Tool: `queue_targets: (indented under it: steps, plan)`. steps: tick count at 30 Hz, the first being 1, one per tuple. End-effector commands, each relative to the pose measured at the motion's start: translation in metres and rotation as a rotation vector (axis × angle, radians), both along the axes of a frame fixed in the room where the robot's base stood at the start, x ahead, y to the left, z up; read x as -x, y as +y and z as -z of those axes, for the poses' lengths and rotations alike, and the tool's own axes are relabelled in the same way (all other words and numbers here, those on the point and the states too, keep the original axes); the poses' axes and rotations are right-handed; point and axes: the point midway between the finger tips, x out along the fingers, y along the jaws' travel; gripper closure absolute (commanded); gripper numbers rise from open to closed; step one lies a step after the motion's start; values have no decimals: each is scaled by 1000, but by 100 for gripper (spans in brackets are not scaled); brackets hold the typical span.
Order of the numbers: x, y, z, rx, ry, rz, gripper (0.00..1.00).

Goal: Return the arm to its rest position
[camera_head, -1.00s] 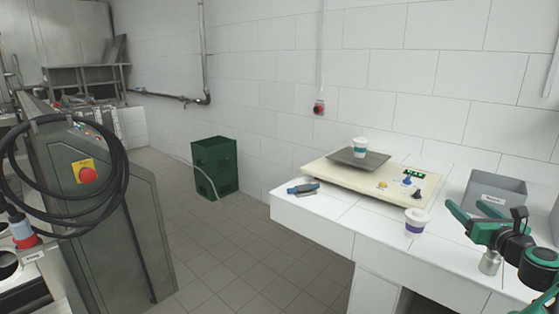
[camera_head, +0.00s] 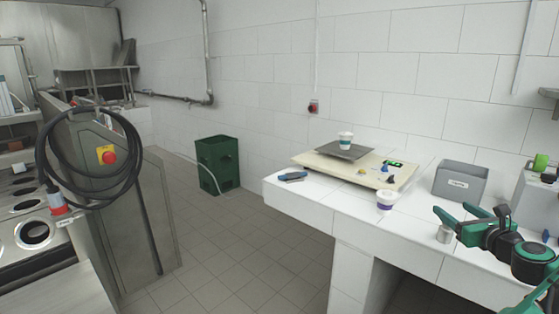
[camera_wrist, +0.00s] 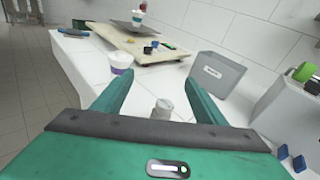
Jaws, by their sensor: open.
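My gripper (camera_head: 452,213) is green and open at the lower right in the head view, in front of the white tiled counter (camera_head: 318,205). Its two fingers stand apart in the wrist view (camera_wrist: 158,92), with nothing held between them. A small metal cylinder (camera_head: 445,234) stands on the counter by the gripper; it shows beyond the fingers in the wrist view (camera_wrist: 162,109). A white cup with a purple band (camera_head: 385,201) stands on the counter. Another white cup (camera_head: 345,140) stands on the dark plate of the scale.
The cream board (camera_head: 320,161) carries the dark plate (camera_head: 338,151). A grey bin (camera_head: 460,183) stands near the wall. A blue-handled tool (camera_head: 292,176) lies at the counter's left end. A green crate (camera_head: 217,165) stands on the floor.

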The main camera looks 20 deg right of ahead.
Motion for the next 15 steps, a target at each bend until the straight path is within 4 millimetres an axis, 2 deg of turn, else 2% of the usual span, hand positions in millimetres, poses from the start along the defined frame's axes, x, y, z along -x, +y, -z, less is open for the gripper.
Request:
queue_targets:
  steps: [1, 8, 11, 15]
  plan:
    - [-8, 8, 4, 21, 30, -29, 34]
    - [-27, 46, 21, 148, 178, -174, 34]
    - [-37, 70, 33, 224, 263, -265, 34]
    - [-49, 112, 54, 378, 418, -441, 34]
